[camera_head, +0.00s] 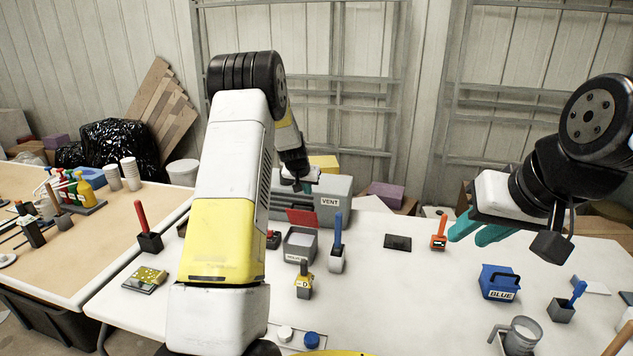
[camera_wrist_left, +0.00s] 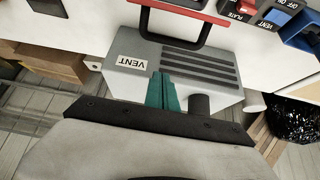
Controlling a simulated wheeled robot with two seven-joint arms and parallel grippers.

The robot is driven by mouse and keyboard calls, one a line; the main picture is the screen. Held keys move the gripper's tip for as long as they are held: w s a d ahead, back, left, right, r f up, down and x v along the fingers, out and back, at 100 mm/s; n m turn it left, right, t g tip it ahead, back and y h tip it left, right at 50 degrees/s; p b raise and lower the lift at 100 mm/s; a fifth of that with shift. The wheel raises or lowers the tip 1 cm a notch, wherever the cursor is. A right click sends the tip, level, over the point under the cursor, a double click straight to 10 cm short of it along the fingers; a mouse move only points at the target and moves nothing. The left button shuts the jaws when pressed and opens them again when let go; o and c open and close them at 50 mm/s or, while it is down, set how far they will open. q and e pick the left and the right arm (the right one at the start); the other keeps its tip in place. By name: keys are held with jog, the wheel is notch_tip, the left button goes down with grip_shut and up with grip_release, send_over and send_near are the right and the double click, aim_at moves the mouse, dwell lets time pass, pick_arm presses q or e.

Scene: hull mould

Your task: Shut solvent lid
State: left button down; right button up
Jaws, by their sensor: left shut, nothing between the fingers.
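The solvent container looks to be the grey open-topped box (camera_head: 300,246) in the middle of the table; its label is too small to read. A red lid (camera_head: 302,216) stands raised at its back edge. In the left wrist view a red-edged part with a black bar handle (camera_wrist_left: 183,42) shows at the top, probably this lid. My left gripper (camera_head: 306,187) is shut and empty, behind the lid by the grey VENT box; its teal fingers (camera_wrist_left: 162,90) lie together over that box in the wrist view. My right gripper (camera_head: 480,231) is open and empty above the table's right side.
The grey VENT box (camera_head: 338,196) stands behind the container. A blue-handled brush holder (camera_head: 337,260) and a small D-marked pot (camera_head: 303,286) stand close in front. A blue box (camera_head: 499,283) and a jug (camera_head: 521,337) are at right. My left arm hides part of the table.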

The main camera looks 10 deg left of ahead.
pick_arm(q)
jog(key=shift+s+f, duration=0.25)
jog(key=shift+s, duration=0.35)
jog(key=shift+s+f, duration=0.2)
jog(key=shift+s, duration=0.45)
jog(key=shift+s+f, duration=0.25)
jog(key=shift+s, duration=0.35)
jog(key=shift+a, duration=0.1)
jog(key=shift+s, duration=0.1)
